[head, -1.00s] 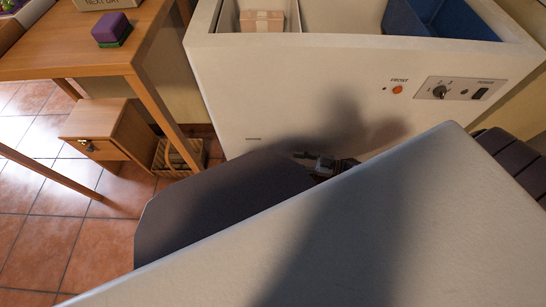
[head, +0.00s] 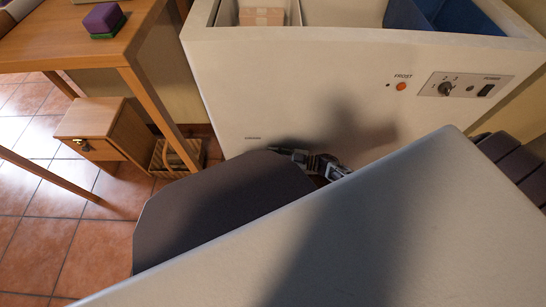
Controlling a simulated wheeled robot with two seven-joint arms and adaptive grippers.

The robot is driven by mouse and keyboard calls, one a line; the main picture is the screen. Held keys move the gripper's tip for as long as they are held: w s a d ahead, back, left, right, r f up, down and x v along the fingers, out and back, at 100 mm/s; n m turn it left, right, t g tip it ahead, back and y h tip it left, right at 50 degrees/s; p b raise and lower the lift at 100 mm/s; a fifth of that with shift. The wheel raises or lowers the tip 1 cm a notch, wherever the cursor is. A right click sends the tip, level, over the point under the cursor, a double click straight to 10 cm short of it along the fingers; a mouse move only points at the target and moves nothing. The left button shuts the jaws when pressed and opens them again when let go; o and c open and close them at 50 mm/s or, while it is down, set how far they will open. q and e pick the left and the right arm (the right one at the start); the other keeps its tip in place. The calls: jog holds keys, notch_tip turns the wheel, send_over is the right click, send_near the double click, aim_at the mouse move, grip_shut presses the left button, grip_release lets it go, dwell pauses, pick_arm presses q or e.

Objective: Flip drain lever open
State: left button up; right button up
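The white freezer (head: 300,95) stands ahead with its top open. No drain lever can be made out on its front; the low part is in shadow and partly covered. A gripper, which looks like my right one (head: 291,153), shows in part low against the freezer front, above the dark rounded shape. Its arm is hidden behind the pale surface in the foreground, and I cannot tell whether its fingers are apart or touching the freezer. My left gripper is not in view.
The freezer front carries an orange frost light (head: 401,87), a dial (head: 445,89) and a power switch (head: 485,90). At left stand a wooden table (head: 70,50) with a purple-and-green block (head: 104,19), a small wooden cabinet (head: 100,132) and a basket (head: 163,157). Tiled floor (head: 40,225) is open at lower left.

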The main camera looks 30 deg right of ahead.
grip_shut()
